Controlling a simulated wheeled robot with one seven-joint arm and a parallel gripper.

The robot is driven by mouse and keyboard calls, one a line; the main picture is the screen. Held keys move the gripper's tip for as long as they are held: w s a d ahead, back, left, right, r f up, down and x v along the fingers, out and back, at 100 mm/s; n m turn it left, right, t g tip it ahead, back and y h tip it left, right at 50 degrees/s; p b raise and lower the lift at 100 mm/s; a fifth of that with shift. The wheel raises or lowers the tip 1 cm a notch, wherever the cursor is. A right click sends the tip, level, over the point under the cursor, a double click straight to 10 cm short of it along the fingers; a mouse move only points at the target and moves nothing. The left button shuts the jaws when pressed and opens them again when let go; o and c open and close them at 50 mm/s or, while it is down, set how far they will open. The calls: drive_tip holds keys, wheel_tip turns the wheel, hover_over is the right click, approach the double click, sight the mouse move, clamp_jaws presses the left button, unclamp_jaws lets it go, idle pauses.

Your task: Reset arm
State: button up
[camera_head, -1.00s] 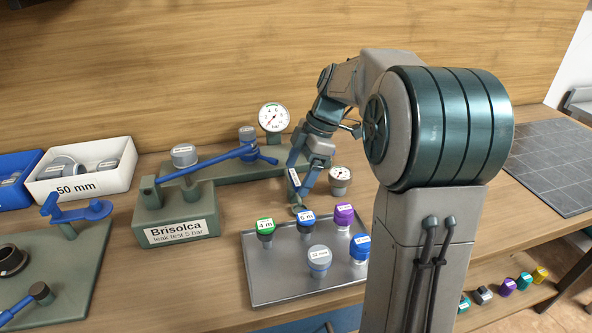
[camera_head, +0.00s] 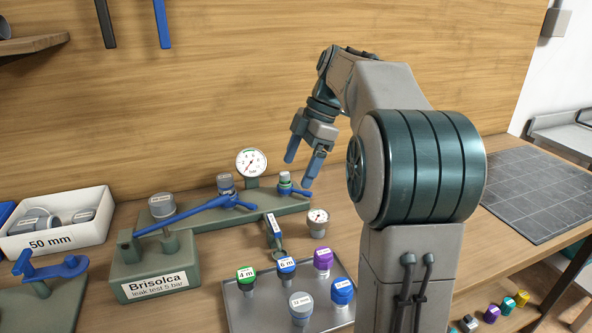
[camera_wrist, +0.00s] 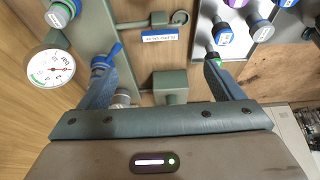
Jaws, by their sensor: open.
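My gripper (camera_head: 301,170) is raised above the back of the bench, with its fingers pointing down and apart. Nothing shows between them. In the wrist view my gripper (camera_wrist: 158,78) has its two blue-grey fingers spread wide. Below it in the head view is the grey-green manifold (camera_head: 195,221) with a fitting and blue lever (camera_head: 286,184) at its right end. A labelled grey-green piece (camera_head: 273,228) lies on the bench in front of the manifold; its white label also shows in the wrist view (camera_wrist: 161,35).
A dial gauge (camera_head: 251,163) stands at the manifold's back and a small gauge (camera_head: 318,217) in front. A metal tray (camera_head: 262,316) holds several capped fittings. The Brisolca test block (camera_head: 158,276) and white 50 mm bin (camera_head: 60,239) stand left. A dark gridded mat (camera_head: 545,190) at right is bare.

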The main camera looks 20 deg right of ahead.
idle(0.4)
drive_tip(key=s+a+f+m+t+h+p, duration=0.1)
drive_tip(key=s+a+m+p, duration=0.1)
drive_tip(key=s+m, duration=0.4)
drive_tip(key=s+a+f+m+t+h+p, duration=0.1)
drive_tip(key=s+a+f+m+h+p, duration=0.1)
drive_tip(key=s+m+p, duration=0.2)
drive_tip(key=s+a+f+m+h+p, duration=0.1)
drive_tip(key=s+a+f+m+p, duration=0.1)
drive_tip(key=s+m, duration=0.6)
drive_tip(key=shift+s+a+f+t+p, duration=0.1)
drive_tip(key=shift+s+t+p, duration=0.1)
drive_tip(key=shift+s, duration=0.4)
drive_tip(key=shift+s+a+f+t+p, duration=0.1)
drive_tip(key=shift+s+a+p, duration=0.05)
drive_tip(key=shift+s, duration=0.5)
drive_tip(key=shift+s+a+t+p, duration=0.1)
drive_tip(key=shift+s+p, duration=0.1)
drive_tip(key=shift+s, duration=0.4)
